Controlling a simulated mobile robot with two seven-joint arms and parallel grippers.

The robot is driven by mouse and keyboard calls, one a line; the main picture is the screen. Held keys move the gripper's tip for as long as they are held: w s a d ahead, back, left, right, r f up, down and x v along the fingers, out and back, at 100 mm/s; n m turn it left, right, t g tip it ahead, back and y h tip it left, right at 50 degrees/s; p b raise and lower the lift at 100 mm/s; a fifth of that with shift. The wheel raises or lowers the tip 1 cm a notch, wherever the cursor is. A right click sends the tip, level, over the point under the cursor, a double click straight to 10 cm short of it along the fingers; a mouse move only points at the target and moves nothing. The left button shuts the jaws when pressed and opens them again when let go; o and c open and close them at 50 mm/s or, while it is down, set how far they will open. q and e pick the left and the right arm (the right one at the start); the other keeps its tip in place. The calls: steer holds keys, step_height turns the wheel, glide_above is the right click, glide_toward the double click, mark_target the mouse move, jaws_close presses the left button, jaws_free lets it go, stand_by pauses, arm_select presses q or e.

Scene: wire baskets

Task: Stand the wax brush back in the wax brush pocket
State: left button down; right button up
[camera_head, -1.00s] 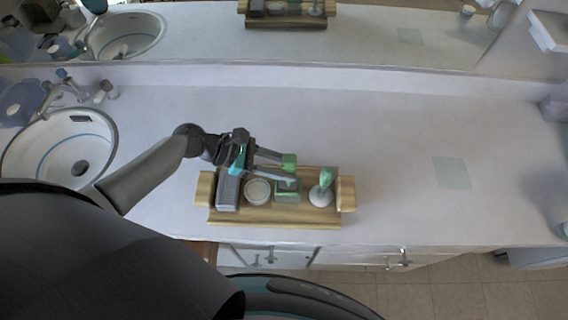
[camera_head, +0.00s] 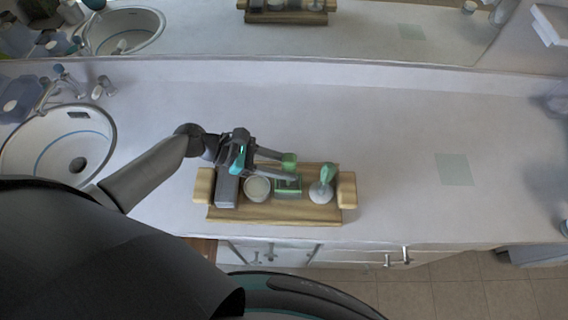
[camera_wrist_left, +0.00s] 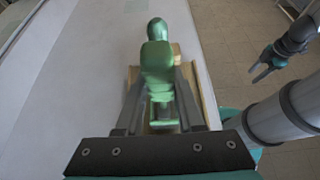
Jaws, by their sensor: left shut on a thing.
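My left gripper (camera_head: 280,166) reaches in from the left over the wooden tray and is shut on a green thing (camera_head: 289,160), which I take to be the wax brush. In the left wrist view this green thing (camera_wrist_left: 157,62) sits between the two fingers, its lower part blurred. A green, square-rimmed holder (camera_head: 288,190) in the tray, probably the wax brush pocket, lies just below the fingertips; part of it shows between the fingers (camera_wrist_left: 164,122). I cannot tell whether the brush touches it. My right gripper (camera_wrist_left: 264,66) shows at the upper right of the wrist view, its jaws unclear.
The wooden tray (camera_head: 270,214) also holds a grey box (camera_head: 227,190), a white round jar (camera_head: 257,188) and a white round piece with a green top (camera_head: 326,176). A sink (camera_head: 55,160) is at left. The counter right of the tray is clear except a pale green square (camera_head: 455,170).

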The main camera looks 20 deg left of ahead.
arm_select(q)
steer(key=shift+c, duration=2.2)
jaws_free()
steer(key=shift+a, duration=0.1)
steer(key=p+v, duration=0.3)
steer(key=v, duration=0.5)
arm_select(e)
steer(key=shift+r, duration=1.8)
arm_select(q)
steer(key=shift+s, duration=0.1)
